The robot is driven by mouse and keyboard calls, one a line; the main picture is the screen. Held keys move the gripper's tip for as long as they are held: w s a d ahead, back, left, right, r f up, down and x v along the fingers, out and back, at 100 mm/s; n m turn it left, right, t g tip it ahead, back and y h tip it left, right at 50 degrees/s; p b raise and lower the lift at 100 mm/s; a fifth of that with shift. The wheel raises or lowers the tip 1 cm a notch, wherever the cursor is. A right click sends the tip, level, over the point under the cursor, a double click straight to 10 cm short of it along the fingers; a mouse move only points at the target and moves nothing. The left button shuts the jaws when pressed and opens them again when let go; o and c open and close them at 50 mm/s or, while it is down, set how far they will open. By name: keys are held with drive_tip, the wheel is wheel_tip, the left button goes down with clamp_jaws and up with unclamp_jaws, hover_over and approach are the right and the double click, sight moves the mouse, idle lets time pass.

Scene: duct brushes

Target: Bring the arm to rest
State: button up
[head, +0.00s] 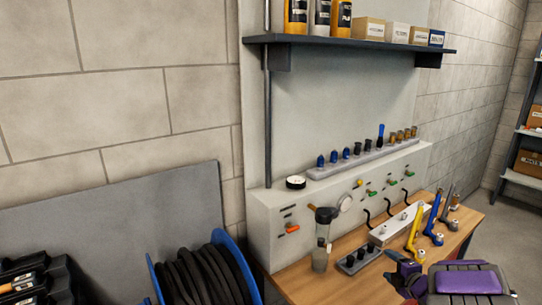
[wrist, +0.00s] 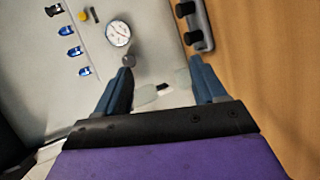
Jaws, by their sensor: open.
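My gripper shows in the wrist view (wrist: 160,68), with its two blue-grey fingers apart and nothing held between them. A round white gauge (wrist: 118,33) lies beyond the left finger. A grey block with black knobs (wrist: 206,35) lies beyond the right finger, over the wood bench. In the head view, purple and dark parts of my arm are at the lower right, above the front of the bench. The fingertips are hard to make out there.
A rail of brushes (head: 365,158) and a shelf (head: 350,43) stand behind. A hose reel (head: 205,275) is at lower left.

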wheel_tip(320, 180, up, 6)
drive_tip(key=s+d+m+g+h, duration=0.2)
drive_tip(key=s+d+m+h, duration=0.1)
drive_tip(key=m+h, duration=0.25)
drive_tip(key=s+a+r+m+g+h, duration=0.35)
drive_tip(key=s+m, duration=0.35)
drive_tip(key=s, duration=0.4)
drive_tip(key=s+a+m+g+y, duration=0.2)
drive_tip(key=s+a+g, duration=0.1)
drive_tip(key=s+a, duration=0.5)
drive_tip(key=s+a+f+m+g+y, duration=0.1)
drive_tip(key=s+a+g, duration=0.3)
drive_tip(key=s+a, duration=0.4)
drive_tip(key=s+a+m+g+y, duration=0.3)
drive_tip(key=s+a, duration=0.5)
drive_tip(key=s, duration=1)
drive_tip(key=shift+a+f+m, duration=0.2)
drive_tip(key=shift+m, duration=0.25)
drive_tip(key=shift+g, duration=0.25)
drive_tip(key=shift+c, duration=0.5)
